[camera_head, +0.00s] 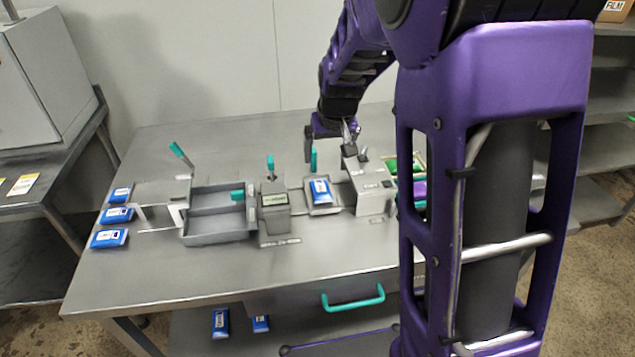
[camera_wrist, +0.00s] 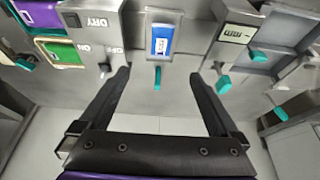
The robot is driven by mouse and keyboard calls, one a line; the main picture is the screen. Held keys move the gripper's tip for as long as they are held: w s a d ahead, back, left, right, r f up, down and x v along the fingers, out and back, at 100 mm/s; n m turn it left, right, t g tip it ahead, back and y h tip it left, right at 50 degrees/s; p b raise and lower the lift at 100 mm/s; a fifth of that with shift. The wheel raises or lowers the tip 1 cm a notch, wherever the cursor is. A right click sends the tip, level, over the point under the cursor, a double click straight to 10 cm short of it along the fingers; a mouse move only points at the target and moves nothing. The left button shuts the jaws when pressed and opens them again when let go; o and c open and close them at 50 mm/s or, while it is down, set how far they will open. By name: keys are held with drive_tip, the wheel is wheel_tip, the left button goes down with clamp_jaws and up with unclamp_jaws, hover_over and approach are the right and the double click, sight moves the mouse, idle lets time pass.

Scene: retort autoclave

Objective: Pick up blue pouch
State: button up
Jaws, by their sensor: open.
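A blue pouch (camera_head: 321,191) with a white label lies on a small grey tray (camera_head: 322,209) in the middle of the table; it also shows in the wrist view (camera_wrist: 162,40), top centre. Three more blue pouches (camera_head: 116,215) lie in a row at the table's left edge. Others (camera_head: 220,322) lie on the shelf below. My gripper (camera_head: 334,145) is above the back of the table, behind the tray. In the wrist view my gripper (camera_wrist: 160,75) has its fingers wide apart with nothing between them, and the tray pouch lies beyond the fingertips, apart from them.
A grey box marked DRY (camera_wrist: 101,33) stands right of the tray in the head view, a small device with a display (camera_head: 275,208) left of it. A teal lever (camera_head: 314,159) stands behind the tray. A grey divided bin (camera_head: 218,237) is further left. The table's front is clear.

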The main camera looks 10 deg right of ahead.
drive_tip(key=b, duration=0.1)
hover_over(321, 189)
drive_tip(key=s, duration=0.2)
wheel_tip(321, 189, down, 11)
drive_tip(key=shift+d+r, duration=0.1)
drive_tip(key=shift+r, duration=0.1)
drive_tip(key=x, duration=0.4)
drive_tip(key=shift+s+f+b, duration=0.2)
drive_tip(key=shift+f+b, duration=0.05)
drive_tip(key=shift+b, duration=0.1)
drive_tip(key=shift+w+f, duration=0.2)
drive_tip(key=shift+f, duration=0.2)
drive_tip(key=c, duration=1.5)
